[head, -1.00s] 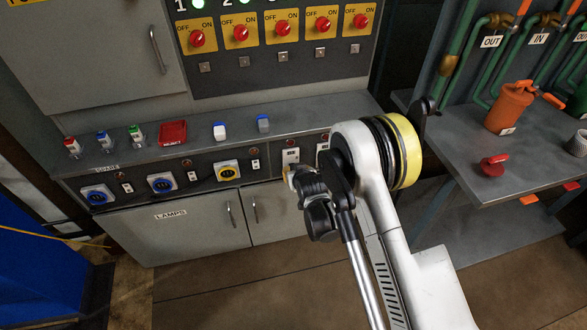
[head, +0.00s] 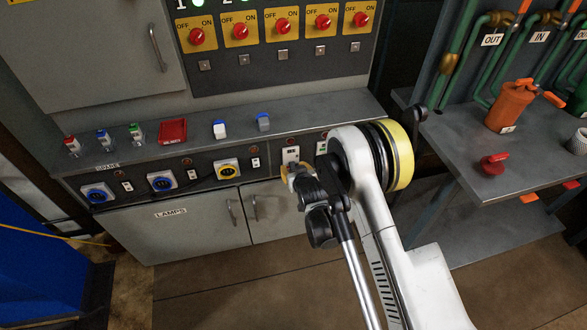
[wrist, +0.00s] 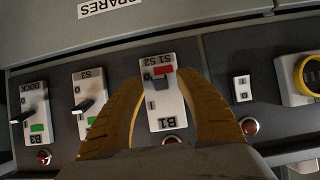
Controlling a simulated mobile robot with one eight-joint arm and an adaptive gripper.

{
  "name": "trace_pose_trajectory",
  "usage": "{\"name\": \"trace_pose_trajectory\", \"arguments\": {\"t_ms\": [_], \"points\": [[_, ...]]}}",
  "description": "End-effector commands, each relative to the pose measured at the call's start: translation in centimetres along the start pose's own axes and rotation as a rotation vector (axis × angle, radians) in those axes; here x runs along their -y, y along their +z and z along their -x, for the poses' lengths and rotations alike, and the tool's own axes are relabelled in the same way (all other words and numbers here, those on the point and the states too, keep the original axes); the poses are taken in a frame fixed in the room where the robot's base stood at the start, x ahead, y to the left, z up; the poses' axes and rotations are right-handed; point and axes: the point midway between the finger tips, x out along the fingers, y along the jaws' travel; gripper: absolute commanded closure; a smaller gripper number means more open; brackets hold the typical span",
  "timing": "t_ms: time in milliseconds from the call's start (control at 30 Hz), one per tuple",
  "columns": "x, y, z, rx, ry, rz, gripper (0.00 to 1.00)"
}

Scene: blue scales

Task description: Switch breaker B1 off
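Breaker B1 (wrist: 162,122) is a pale plate on the dark panel, upside down in the wrist view. Its lever (wrist: 161,79) sits toward the 0 mark, with a red patch showing behind it. B1 also shows in the head view (head: 290,154), just above my gripper (head: 288,172). In the wrist view my gripper (wrist: 160,80) is open, with one yellow finger on each side of the breaker. I cannot tell whether either fingertip touches the lever.
A small switch (wrist: 242,88) and a yellow-ringed socket (wrist: 308,75) are right. The shelf (head: 335,115) overhangs the panel; a valve bench (head: 465,165) stands right.

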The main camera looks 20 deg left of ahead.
Motion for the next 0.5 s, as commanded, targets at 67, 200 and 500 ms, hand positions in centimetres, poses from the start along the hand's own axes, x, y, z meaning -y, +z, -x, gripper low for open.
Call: {"name": "trace_pose_trajectory", "arguments": {"t_ms": [67, 200, 500], "points": [[0.0, 0.0, 0.0, 0.0, 0.0, 0.0, 0.59], [0.0, -0.6, 0.4, 0.001, 0.0, 0.0, 0.59], [0.0, -5.5, 3.4, 0.0, 0.0, 0.0, 0.59]]}}
